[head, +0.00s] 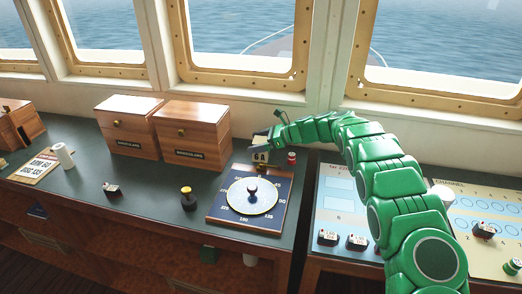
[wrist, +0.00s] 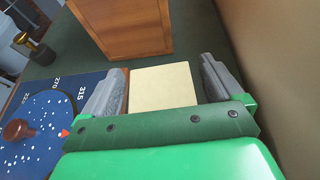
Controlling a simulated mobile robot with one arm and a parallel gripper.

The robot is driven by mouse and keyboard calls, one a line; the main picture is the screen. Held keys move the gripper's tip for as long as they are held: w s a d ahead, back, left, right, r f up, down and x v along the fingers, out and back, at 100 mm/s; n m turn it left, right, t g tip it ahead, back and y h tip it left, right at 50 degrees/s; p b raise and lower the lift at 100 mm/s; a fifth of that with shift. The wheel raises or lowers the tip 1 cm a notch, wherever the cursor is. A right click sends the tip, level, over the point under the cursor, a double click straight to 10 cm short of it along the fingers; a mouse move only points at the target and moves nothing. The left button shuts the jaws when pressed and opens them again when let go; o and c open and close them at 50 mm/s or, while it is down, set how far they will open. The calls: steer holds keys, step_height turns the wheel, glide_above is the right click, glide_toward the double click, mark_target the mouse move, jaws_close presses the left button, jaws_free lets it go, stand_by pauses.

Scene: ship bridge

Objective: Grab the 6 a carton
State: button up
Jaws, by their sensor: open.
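The 6A carton (head: 260,159) is a small cream box with a dark "6A" label. It stands on the dark green counter at the far edge of the blue dial board. My gripper (head: 268,141) is open just above and behind it. In the wrist view, the carton's plain cream face (wrist: 163,88) lies between the two grey fingers, with a narrow gap on each side. The fingers do not appear to press on it. The palm side hides the carton's near edge.
The blue dial board (head: 219,214) with its round knob is close by the carton. A small red item (head: 291,157) stands just right of it. Wooden binoculars boxes (head: 192,135) stand to the left. The window wall (head: 328,126) is close behind.

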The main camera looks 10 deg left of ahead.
steer(key=shift+a+f, duration=0.1)
steer(key=shift+a, duration=0.1)
steer(key=c, duration=1.3)
step_height(320, 180, up, 4)
steer(key=shift+d+f, duration=0.1)
steer(key=shift+f, duration=0.15)
steer(key=shift+s+d+r, duration=0.95)
steer(key=shift+s+r, duration=0.65)
steer(key=shift+s, duration=0.5)
steer(key=shift+s+d+r, duration=0.95)
steer(key=shift+s+r, duration=0.65)
steer(key=shift+s, duration=0.55)
steer(key=shift+s+d+r, duration=0.95)
steer(key=shift+s+r, duration=0.65)
steer(key=shift+s, duration=0.5)
